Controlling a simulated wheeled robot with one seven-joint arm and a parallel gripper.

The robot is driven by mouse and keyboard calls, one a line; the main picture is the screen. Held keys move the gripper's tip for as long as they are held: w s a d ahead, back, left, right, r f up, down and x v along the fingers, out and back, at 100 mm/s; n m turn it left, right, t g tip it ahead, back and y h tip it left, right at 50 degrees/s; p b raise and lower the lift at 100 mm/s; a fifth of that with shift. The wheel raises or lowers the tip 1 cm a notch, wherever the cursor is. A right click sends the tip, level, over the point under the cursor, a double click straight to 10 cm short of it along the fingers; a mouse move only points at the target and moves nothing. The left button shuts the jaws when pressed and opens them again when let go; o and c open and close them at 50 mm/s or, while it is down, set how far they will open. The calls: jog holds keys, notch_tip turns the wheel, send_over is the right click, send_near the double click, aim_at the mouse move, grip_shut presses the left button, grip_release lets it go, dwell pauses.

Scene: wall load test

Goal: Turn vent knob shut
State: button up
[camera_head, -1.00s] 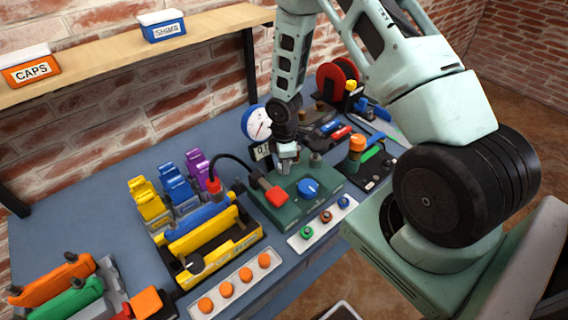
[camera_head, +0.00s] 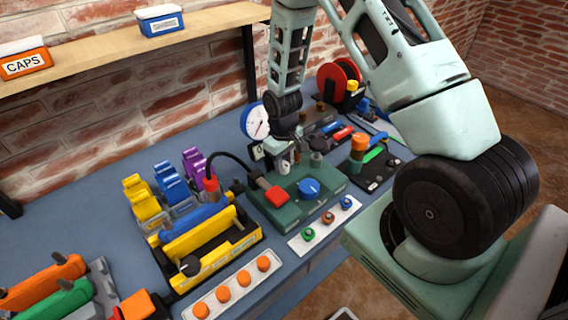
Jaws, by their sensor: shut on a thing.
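The green test unit (camera_head: 280,217) stands on the bench in the middle of the view. On top it carries a blue round knob (camera_head: 309,188), a red block (camera_head: 276,197) with a black hose, and a grey post (camera_head: 316,159). My gripper (camera_head: 284,167) reaches down at the unit's back left edge. It is shut on a small part there, which the fingers mostly hide. I cannot read which part is labelled as the vent. My gripper is behind the blue knob and apart from it. A white-faced gauge (camera_head: 257,121) stands just behind my gripper.
A yellow tray (camera_head: 215,257) with a blue bar is left of the unit. A strip of small coloured buttons (camera_head: 327,218) lies in front. A black board with an orange-topped post (camera_head: 359,144) is to the right. Bare bench (camera_head: 75,210) shows at left.

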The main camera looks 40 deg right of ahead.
jog(key=shift+w+m+b, duration=0.1)
jog(key=shift+m+b, duration=0.2)
jog(key=shift+m, duration=1.2)
jog(key=o, duration=1)
jog(key=shift+r, duration=0.15)
jog(key=r+b, duration=0.2)
jog(key=r, duration=1.5)
jog(key=shift+a+r, duration=0.1)
jog(key=shift+a, duration=0.1)
jog(key=shift+a, duration=0.1)
